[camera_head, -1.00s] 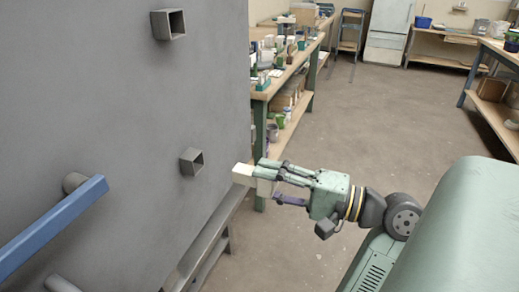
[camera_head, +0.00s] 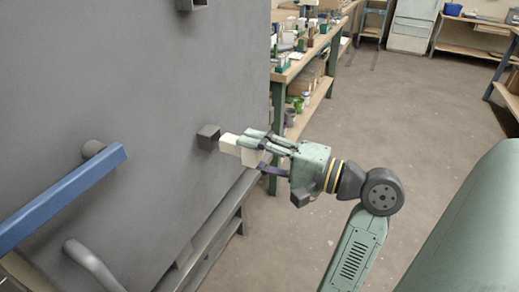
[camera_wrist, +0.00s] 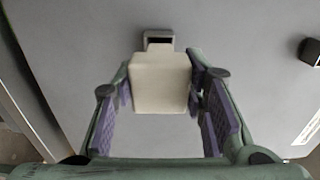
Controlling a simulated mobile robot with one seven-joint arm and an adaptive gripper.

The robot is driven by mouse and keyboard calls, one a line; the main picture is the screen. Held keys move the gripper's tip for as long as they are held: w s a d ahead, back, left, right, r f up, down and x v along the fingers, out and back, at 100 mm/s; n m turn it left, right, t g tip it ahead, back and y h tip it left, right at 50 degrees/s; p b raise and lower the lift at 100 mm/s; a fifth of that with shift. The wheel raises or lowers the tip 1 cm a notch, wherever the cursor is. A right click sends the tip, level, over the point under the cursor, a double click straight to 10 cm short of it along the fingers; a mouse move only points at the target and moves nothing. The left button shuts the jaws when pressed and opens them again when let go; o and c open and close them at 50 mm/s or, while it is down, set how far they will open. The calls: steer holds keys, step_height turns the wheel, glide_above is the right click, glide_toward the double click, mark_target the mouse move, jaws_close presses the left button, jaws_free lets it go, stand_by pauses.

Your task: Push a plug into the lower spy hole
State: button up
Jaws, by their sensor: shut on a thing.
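My gripper (camera_head: 262,152) is shut on a cream block-shaped plug (camera_head: 229,143), which points left toward the grey wall. The lower spy hole (camera_head: 208,138) is a short square grey tube standing out from that wall. The plug's front end is at or just before the tube's mouth; I cannot tell whether it has entered. In the wrist view the plug (camera_wrist: 160,82) sits between the purple finger pads, and a dark slot of the spy hole's opening (camera_wrist: 158,39) shows beyond it. The upper spy hole (camera_head: 192,4) is cut by the picture's top edge.
A ledge (camera_head: 212,222) runs along the wall's foot. A cluttered workbench (camera_head: 300,68) stands behind.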

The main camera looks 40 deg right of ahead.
mark_target(226, 143)
steer(key=shift+w+a, duration=0.2)
steer(key=shift+w, duration=0.25)
stand_by(0.6)
steer(key=shift+w+a+p, duration=0.25)
steer(key=shift+w+p, duration=0.2)
steer(key=shift+w, duration=0.2)
steer(key=shift+w+a, duration=0.1)
steer(key=shift+w, duration=0.05)
steer(key=shift+x, duration=0.85)
steer(key=shift+w+p, duration=0.2)
steer(key=shift+p, duration=0.15)
steer(key=shift+w+a, duration=0.2)
steer(key=shift+w, duration=0.15)
steer(key=shift+w+p, duration=0.15)
steer(key=shift+p, duration=0.15)
steer(key=shift+w+a, duration=0.2)
steer(key=shift+w, duration=0.1)
